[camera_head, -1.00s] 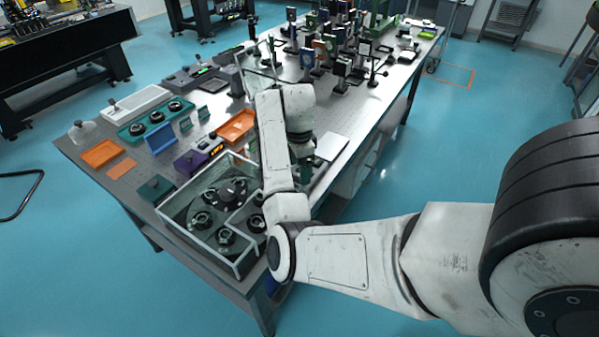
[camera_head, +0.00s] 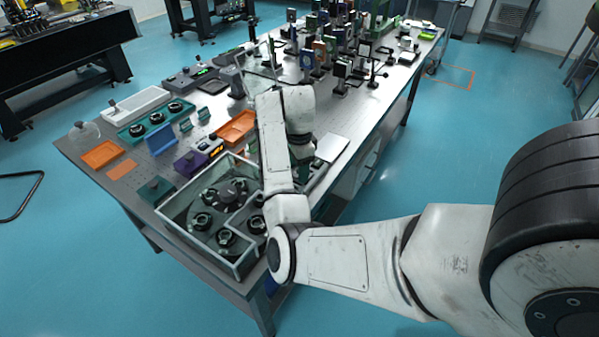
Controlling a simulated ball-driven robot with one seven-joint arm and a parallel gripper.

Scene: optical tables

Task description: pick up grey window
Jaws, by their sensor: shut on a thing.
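My arm reaches over the long optical table (camera_head: 140,185), and its wrist bends down towards the tabletop. My gripper (camera_head: 303,153) is at the lower end of the wrist, mostly hidden by my own arm. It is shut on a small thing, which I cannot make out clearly. A dark green shape (camera_head: 304,172) shows just below the gripper; I cannot tell whether it is held or stands on the table. I cannot single out the grey window with certainty in this view.
A clear-walled box (camera_head: 190,236) with several black round mounts stands at the near end. An orange tray (camera_head: 236,128), a purple box (camera_head: 190,163) and a green tray (camera_head: 150,124) lie left of my arm. Many upright optic mounts (camera_head: 340,68) crowd the far part.

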